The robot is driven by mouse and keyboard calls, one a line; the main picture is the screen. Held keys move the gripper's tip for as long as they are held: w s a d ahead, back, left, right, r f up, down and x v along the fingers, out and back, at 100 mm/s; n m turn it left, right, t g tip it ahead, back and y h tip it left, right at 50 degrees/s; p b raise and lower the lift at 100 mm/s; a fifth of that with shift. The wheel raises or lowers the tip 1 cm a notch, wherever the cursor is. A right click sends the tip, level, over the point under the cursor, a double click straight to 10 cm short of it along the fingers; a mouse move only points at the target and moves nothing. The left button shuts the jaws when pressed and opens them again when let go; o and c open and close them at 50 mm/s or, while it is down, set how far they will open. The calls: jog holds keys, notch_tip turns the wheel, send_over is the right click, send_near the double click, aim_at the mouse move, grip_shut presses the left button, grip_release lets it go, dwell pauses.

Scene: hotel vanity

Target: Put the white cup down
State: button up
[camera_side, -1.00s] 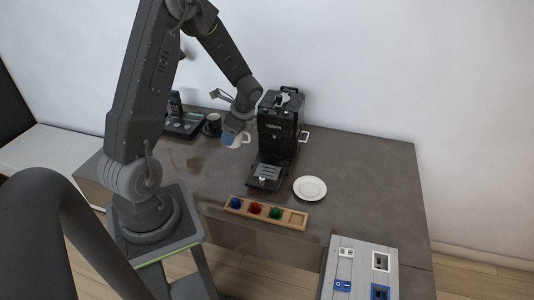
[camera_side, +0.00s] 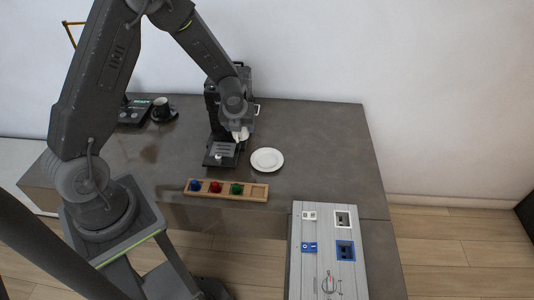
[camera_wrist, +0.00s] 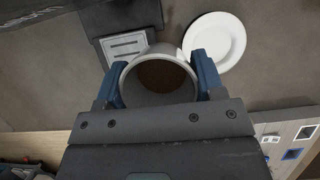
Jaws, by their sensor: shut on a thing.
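The white cup (camera_side: 243,134) is held in my gripper (camera_side: 238,128), in front of the coffee machine and above the area between its drip tray (camera_side: 220,150) and the white plate (camera_side: 267,160). In the wrist view the blue fingers of my gripper (camera_wrist: 158,76) press on both sides of the cup (camera_wrist: 162,50), whose open mouth faces the camera; its inside looks brown. The white plate (camera_wrist: 214,42) lies flat and empty, up and right of the cup in that view. The drip tray (camera_wrist: 125,43) shows to the cup's left.
The black coffee machine (camera_side: 211,105) stands close behind my gripper. A wooden rack (camera_side: 250,191) with blue, red and green pieces lies near the front edge. A dark cup (camera_side: 162,108) stands at the left. A grey panel with switches (camera_side: 328,250) is at the front right. The counter right of the plate is clear.

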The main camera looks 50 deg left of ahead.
jog(key=w+d+f, duration=0.1)
jog(key=d, duration=0.1)
jog(key=w+d+f, duration=0.4)
jog(key=shift+d, duration=0.4)
jog(key=shift+f, duration=2.05)
jog(key=shift+f, duration=0.2)
jog(key=o, duration=1)
